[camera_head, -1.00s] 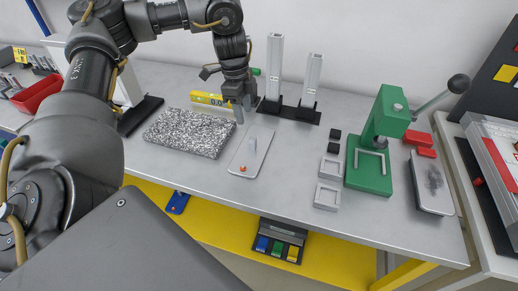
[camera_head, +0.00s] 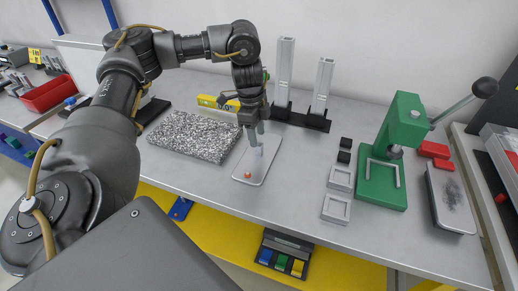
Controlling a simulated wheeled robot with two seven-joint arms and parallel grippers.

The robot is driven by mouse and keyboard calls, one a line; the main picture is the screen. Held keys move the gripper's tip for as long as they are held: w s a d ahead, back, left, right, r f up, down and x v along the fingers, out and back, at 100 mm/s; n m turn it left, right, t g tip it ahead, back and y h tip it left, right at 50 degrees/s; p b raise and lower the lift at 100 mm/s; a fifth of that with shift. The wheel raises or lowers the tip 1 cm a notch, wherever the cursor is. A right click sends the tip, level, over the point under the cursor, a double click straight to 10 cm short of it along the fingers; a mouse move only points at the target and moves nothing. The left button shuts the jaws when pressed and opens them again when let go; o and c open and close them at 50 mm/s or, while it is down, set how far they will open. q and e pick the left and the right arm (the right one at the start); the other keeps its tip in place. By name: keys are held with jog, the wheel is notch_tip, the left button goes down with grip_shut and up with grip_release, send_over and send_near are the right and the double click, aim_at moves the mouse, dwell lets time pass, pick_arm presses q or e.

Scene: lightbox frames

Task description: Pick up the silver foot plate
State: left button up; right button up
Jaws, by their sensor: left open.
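A flat silver plate (camera_head: 249,174) with rounded corners lies on the bench, with a small orange piece (camera_head: 248,176) near its front end. My left gripper (camera_head: 258,150) is open, pointing down over the back half of this plate. Its fingers hide part of the plate, and whether they touch anything there I cannot tell. Two square silver pieces, one behind (camera_head: 341,178) and one in front (camera_head: 336,208), lie left of the green press. Which silver piece is the foot plate is not clear. My right gripper is out of view.
A speckled block (camera_head: 192,136) lies left of the plate and a yellow level (camera_head: 214,103) behind it. Two silver uprights (camera_head: 284,75) stand in a black base at the back. The green press (camera_head: 383,180) stands right.

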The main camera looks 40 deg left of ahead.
aim_at(259, 144)
pick_arm(q)
jog(key=f, duration=0.3)
jog(key=f+b, duration=0.1)
jog(key=f, duration=0.1)
jog(key=shift+w+d, duration=0.25)
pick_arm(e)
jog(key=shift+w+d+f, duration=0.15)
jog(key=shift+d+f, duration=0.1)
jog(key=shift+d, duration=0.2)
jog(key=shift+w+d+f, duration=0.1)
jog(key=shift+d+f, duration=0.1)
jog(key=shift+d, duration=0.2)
pick_arm(q)
jog(key=shift+c, duration=0.2)
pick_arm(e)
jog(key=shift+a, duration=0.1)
pick_arm(q)
grip_shut()
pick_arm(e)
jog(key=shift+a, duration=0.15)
